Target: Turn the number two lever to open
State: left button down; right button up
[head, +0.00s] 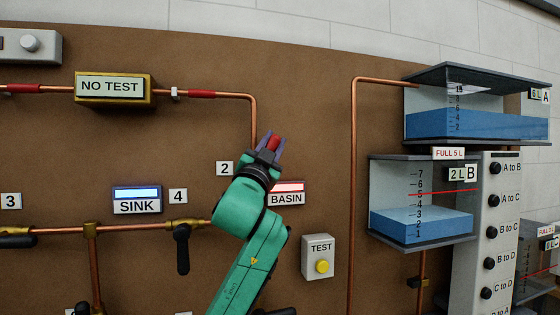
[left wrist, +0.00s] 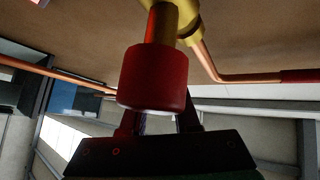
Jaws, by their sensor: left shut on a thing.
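The number two lever has a red grip (head: 273,142) beside the "2" label (head: 224,168), at the lower end of a copper pipe. In the left wrist view its red grip (left wrist: 155,78) sits on a stem from a brass valve body (left wrist: 184,18). My left gripper (head: 270,147) is shut on the red grip; its dark fingers stand at the grip's near end in the left wrist view. My gripper and arm hide most of the valve, so I cannot tell the lever's angle. My right gripper is not in view.
Black-handled lever 4 (head: 182,250) hangs left of my arm. Tank A (head: 478,124) and tank B (head: 420,226), both holding blue liquid, are at right.

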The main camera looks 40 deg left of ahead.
pick_arm(q)
jog(key=shift+s+a+r+n+g+y+b, duration=0.3)
jog(key=shift+s+n+g+y+b, duration=0.45)
jog(key=shift+n+y, duration=1.05)
jog(key=shift+s+a+r+n+g+y+b, duration=0.15)
jog(key=shift+a+n+g+y+b, duration=0.55)
jog(key=shift+n+y, duration=1.1)
jog(key=shift+s+a+r+n+g+y+b, duration=0.1)
jog(key=shift+s+n+g+y+b, duration=0.4)
jog(key=shift+n+y+b, duration=1.25)
jog(key=shift+n+h+p, duration=0.45)
jog(key=shift+n+p, duration=0.1)
jog(key=shift+p, duration=0.15)
jog(key=c, duration=0.7)
grip_release()
jog(key=shift+o, duration=0.2)
jog(key=b+v, duration=0.5)
jog(key=v, duration=0.9)
jog(key=shift+f+b, duration=0.3)
jog(key=shift+s+d, duration=0.1)
